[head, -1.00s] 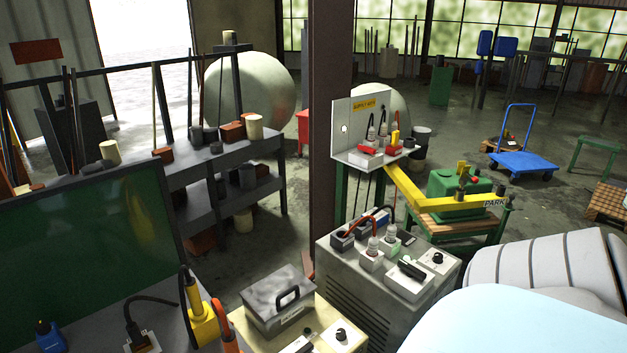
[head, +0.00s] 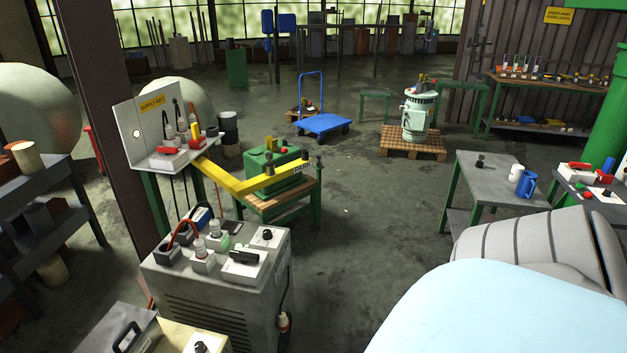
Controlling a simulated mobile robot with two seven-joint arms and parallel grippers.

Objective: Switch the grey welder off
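A grey cabinet with vent slots, which looks like the grey welder (head: 215,318), stands at lower centre-left. On its top, a white box carries a black lever-like handle (head: 243,257). Behind it, a white plate carries a round black knob (head: 267,235). Grey plugs (head: 214,230) with red and dark cables stand in sockets at the left of the top. I cannot read any switch position. Neither of my grippers is in view; the white and pale blue parts at lower right look like my own body.
A beige-topped unit (head: 170,338) stands in front. A grey table (head: 492,180) stands to the right. The floor (head: 370,225) between is clear.

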